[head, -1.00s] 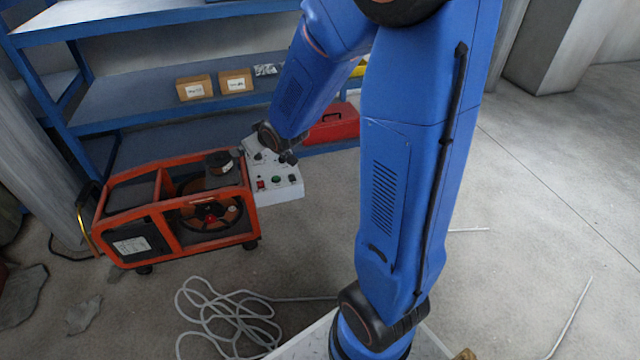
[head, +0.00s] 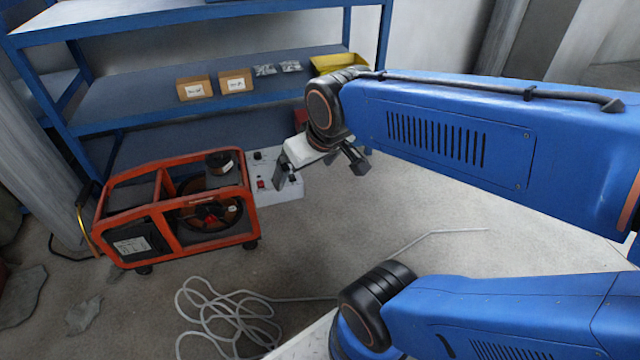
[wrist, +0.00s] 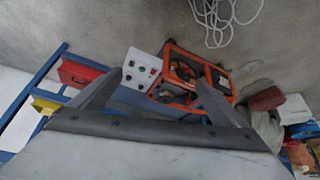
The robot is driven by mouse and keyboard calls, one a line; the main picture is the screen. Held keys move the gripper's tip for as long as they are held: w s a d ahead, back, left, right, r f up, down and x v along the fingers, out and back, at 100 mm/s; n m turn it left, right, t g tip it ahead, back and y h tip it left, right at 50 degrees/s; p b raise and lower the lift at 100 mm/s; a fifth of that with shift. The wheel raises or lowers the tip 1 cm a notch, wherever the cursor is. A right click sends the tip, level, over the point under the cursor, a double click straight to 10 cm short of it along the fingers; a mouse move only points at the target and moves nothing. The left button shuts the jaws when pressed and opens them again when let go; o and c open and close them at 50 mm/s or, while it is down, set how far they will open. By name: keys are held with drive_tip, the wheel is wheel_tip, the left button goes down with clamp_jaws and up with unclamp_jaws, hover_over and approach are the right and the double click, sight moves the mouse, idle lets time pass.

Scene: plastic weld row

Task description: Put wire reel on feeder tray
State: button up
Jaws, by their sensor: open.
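A small dark wire reel (head: 219,161) sits upright on top of the orange-framed machine (head: 196,246), at its right rear part. The dark surface under it may be the feeder tray; I cannot tell its edges. My gripper (head: 322,172) is open and empty, in the air to the right of the machine in the head view. In the wrist view my gripper (wrist: 158,78) has its fingers spread, with the orange machine (wrist: 222,86) and the white control box (wrist: 139,69) beyond them. I cannot make out the small reel there.
A larger reel (head: 208,216) sits inside the orange frame. A loose grey cable (head: 232,318) lies on the floor in front.

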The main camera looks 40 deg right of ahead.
drive_tip(key=s, duration=0.6)
drive_tip(key=shift+s+a+r+g, duration=0.2)
drive_tip(key=shift+a+r+g, duration=0.1)
drive_tip(key=shift+g, duration=0.1)
drive_tip(key=shift+w, duration=0.1)
idle(0.7)
